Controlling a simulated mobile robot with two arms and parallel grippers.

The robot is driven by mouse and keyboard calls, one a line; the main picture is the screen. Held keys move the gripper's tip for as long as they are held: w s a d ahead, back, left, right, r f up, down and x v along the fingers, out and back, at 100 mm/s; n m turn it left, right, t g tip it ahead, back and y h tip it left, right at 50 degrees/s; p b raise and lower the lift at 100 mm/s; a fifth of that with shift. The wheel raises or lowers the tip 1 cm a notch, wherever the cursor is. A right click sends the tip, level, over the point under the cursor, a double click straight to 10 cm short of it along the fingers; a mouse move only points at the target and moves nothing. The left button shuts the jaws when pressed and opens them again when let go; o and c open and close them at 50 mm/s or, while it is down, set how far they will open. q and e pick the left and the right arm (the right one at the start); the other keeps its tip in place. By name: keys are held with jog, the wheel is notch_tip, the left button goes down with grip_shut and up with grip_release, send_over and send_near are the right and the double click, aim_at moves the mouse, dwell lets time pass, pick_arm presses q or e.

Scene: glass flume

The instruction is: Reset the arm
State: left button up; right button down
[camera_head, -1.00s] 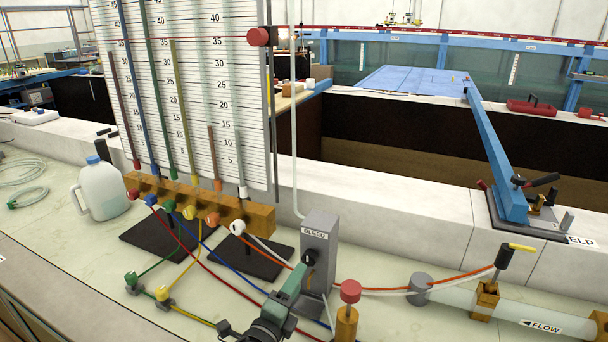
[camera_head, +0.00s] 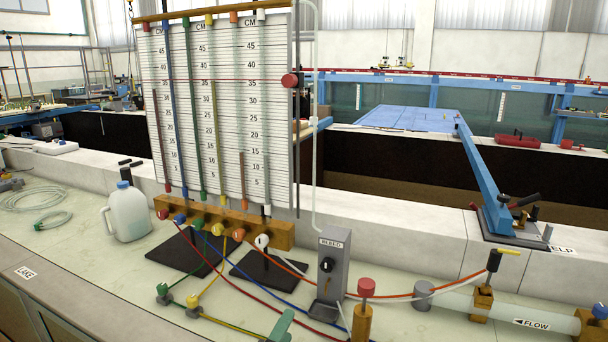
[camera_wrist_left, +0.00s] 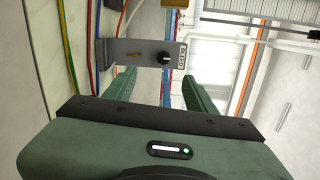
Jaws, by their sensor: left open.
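My left gripper (camera_head: 280,326) shows only as a green finger tip at the bottom edge of the head view, below and left of the grey BLEED box (camera_head: 329,275). The rest of that gripper and arm is out of the head view. In the left wrist view the two green fingers of the left gripper (camera_wrist_left: 158,75) stand wide apart with nothing between them. The BLEED box (camera_wrist_left: 137,54) with its black knob (camera_wrist_left: 164,58) lies beyond the finger tips, apart from them. My right gripper is in neither view.
A manometer board (camera_head: 225,110) stands behind a brass manifold (camera_head: 270,231) with coloured tubes running across the bench. A red-topped brass post (camera_head: 363,318) stands right of the BLEED box. A white jug (camera_head: 127,214) and coiled hose (camera_head: 40,210) are at left.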

pick_arm(q)
jog(key=s+a+f+n+g+y, duration=0.6)
jog(key=s+a+f+n, duration=0.4)
jog(key=s+a+n, duration=0.3)
jog(key=s+a+f+n+g, duration=0.2)
jog(key=s+n+g, duration=0.2)
jog(key=s, duration=0.6)
jog(key=s+a+f+n+g, duration=0.1)
jog(key=s+f+n+g, duration=0.2)
jog(key=s, duration=0.8)
notch_tip(320, 180, down, 24)
jog(key=g, duration=0.1)
jog(key=s+a+f+g, duration=0.1)
jog(key=s+a+f, duration=0.2)
jog(key=s+f, duration=1.4)
jog(key=shift+s+n+g, duration=0.3)
jog(key=shift+s, duration=0.1)
